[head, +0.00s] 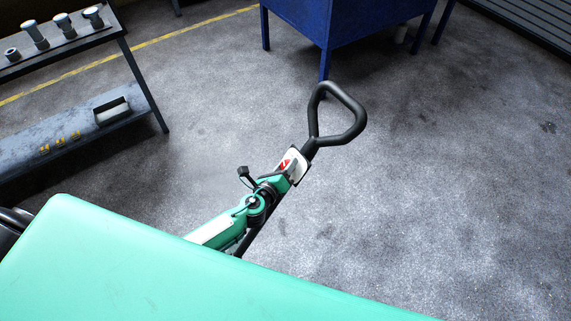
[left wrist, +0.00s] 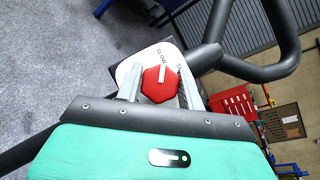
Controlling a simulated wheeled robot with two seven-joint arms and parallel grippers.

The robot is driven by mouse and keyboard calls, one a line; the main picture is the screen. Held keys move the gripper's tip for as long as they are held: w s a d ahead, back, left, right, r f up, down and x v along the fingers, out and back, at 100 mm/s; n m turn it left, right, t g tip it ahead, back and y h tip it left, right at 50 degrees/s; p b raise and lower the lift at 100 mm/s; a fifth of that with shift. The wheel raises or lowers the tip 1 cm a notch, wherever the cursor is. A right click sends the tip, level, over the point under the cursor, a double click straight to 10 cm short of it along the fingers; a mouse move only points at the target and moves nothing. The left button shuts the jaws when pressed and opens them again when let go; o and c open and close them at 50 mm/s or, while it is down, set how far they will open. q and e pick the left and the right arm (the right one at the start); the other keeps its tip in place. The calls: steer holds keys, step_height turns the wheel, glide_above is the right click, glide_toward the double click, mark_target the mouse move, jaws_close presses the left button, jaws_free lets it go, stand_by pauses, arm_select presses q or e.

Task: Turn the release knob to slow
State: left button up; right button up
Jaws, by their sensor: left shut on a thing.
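The red hexagonal release knob (left wrist: 160,86) sits on a white plate (left wrist: 128,70) in the left wrist view. The word SLOW is printed near the plate's upper edge, and another label at its right is partly hidden. A white mark on the knob points roughly toward the top of the picture, close to SLOW. My left gripper (left wrist: 158,92) is shut on the knob, one finger on each side. In the head view the knob (head: 284,163) is a small red patch below the black loop handle (head: 357,125), with my left gripper (head: 281,172) at it. My right gripper is not in view.
A blue cabinet or bench (head: 335,30) stands beyond the handle. A dark rack (head: 60,135) with metal parts on top stands at the left. The grey floor (head: 450,190) right of the handle is clear. A red tool cabinet (left wrist: 234,103) shows behind in the left wrist view.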

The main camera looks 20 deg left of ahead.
arm_select(q)
steer(key=shift+w+r, duration=0.1)
steer(key=o, duration=1)
steer(key=shift+c, duration=0.2)
steer(key=b+v, duration=0.2)
steer(key=v, duration=1.2)
